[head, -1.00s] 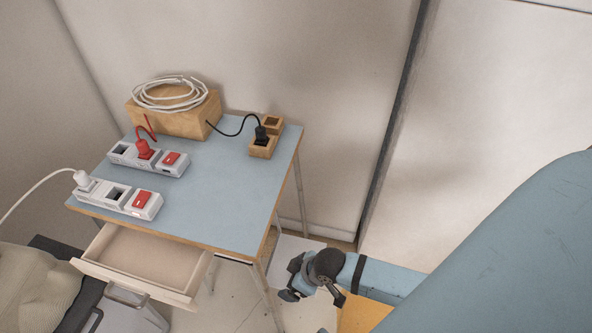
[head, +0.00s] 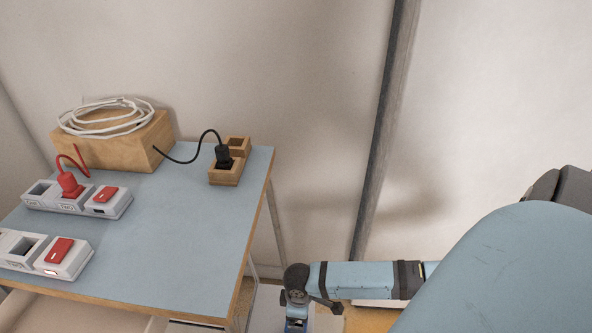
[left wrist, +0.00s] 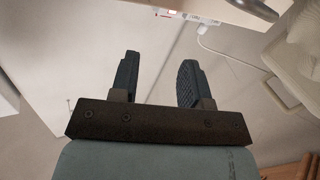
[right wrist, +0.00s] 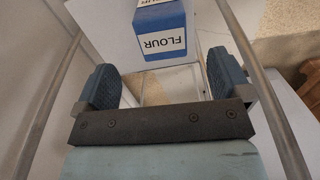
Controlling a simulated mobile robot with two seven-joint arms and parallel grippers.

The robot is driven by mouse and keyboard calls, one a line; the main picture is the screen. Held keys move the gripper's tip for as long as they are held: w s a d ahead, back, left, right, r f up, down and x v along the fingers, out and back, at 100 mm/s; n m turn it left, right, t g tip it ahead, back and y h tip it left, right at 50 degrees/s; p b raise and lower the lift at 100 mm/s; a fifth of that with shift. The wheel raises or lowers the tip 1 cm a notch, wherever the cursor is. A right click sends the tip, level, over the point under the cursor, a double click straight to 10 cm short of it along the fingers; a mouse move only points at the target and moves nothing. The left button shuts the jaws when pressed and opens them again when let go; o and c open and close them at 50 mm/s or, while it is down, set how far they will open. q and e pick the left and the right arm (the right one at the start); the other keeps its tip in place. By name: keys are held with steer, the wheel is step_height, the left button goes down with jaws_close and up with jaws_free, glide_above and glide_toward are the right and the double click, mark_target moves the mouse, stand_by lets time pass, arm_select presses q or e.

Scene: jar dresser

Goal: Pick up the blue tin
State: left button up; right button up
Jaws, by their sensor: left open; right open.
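The blue tin (right wrist: 165,38) shows at the top of the right wrist view, with a white label reading FLOUR. My right gripper (right wrist: 163,66) is open in that view, its fingers spread to either side of the tin's near end. I cannot tell whether the tin is fully between them; no contact shows. In the head view my right gripper (head: 297,298) points down beside the table's right side, and its fingers are mostly hidden. My left gripper (left wrist: 157,75) is open and empty, away from the tin.
A blue-topped table (head: 165,225) holds white socket strips (head: 77,198), a wooden block (head: 120,145) with coiled white cable, and a wooden socket holder (head: 230,162) with a black plug. Metal legs (right wrist: 273,125) flank my right gripper. A wall stands behind.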

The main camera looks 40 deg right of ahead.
steer(key=shift+f+b, duration=0.45)
steer(key=shift+f, duration=1.05)
steer(key=shift+w+a+f+b, duration=0.1)
steer(key=shift+a+f+b, duration=0.05)
steer(key=shift+f+b, duration=0.4)
steer(key=shift+w+a+f+b, duration=0.1)
steer(key=shift+f+b, duration=0.2)
steer(key=shift+f, duration=0.3)
step_height(320, 180, down, 2)
steer(key=shift+f+b, duration=0.1)
steer(key=shift+b, duration=0.45)
steer(key=shift+f, duration=0.15)
arm_select(q)
steer(key=d+r+h, duration=0.1)
steer(key=r+t+h, duration=0.1)
steer(key=shift+s+d+r+t, duration=0.1)
steer(key=shift+d+r+t, duration=0.2)
steer(key=shift+d+r, duration=0.1)
arm_select(e)
steer(key=c, duration=1.4)
steer(key=shift+c, duration=1.1)
steer(key=shift+r, duration=0.2)
